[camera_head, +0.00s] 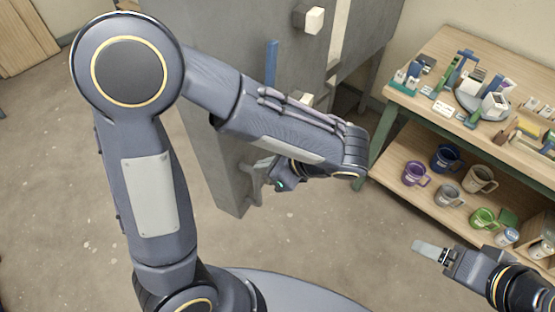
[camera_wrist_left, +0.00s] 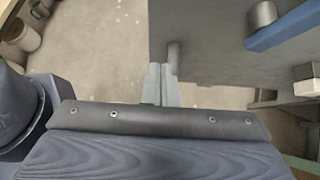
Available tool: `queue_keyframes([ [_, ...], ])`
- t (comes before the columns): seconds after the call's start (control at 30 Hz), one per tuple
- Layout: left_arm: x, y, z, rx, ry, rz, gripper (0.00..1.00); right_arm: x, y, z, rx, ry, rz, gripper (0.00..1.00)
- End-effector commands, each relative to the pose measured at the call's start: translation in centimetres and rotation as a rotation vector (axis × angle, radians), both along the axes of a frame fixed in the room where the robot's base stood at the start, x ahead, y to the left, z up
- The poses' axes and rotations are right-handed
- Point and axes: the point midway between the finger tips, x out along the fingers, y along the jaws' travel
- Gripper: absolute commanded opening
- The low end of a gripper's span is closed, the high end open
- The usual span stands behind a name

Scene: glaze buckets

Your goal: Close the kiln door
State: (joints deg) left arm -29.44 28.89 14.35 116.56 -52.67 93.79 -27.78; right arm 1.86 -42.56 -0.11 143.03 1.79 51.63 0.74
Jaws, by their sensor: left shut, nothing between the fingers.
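The kiln door (camera_head: 230,185) is a tall grey slab at the upper middle of the head view. It has a blue upright bar handle (camera_head: 271,62) and pale blocks at its right side. A pale strip shows right of it; how wide the door stands open is hard to tell. My left gripper (camera_head: 262,166) is shut and empty, close to the slab's lower part. In the left wrist view its fingers (camera_wrist_left: 160,84) are together by the slab's edge (camera_wrist_left: 205,65); contact is unclear. My right gripper (camera_head: 430,249) is low at right, away from the door; its fingers overlap in view.
A wooden shelf table (camera_head: 425,55) stands at the right with tools on top. Several mugs, including a purple mug (camera_head: 412,174) and a green mug (camera_head: 484,218), stand on its lower shelf (camera_head: 395,170). Bare floor (camera_head: 310,235) lies before the door.

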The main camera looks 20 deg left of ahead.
Motion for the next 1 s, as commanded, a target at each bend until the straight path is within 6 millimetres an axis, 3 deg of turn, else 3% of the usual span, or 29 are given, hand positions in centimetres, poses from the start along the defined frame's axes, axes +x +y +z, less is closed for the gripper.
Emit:
queue_keyframes([
  [0.13, 0.2, 2.4, -2.1, 0.001, 0.004, 0.003, 0.0, 0.0, 0.0, 0.2, 0.0, 0.0, 0.0, 0.82],
  [0.4, 0.8, 5.6, -1.9, -0.002, 0.001, 0.004, 0.0, 0.0, 0.0, 1.1, 0.0, 0.0, 0.0, 0.82],
  [1.0, 1.0, 6.5, -2.0, -0.001, 0.0, -0.004, 0.0, 0.0, 0.0, 1.2, 0.0, 0.0, 0.0, 0.82],
])
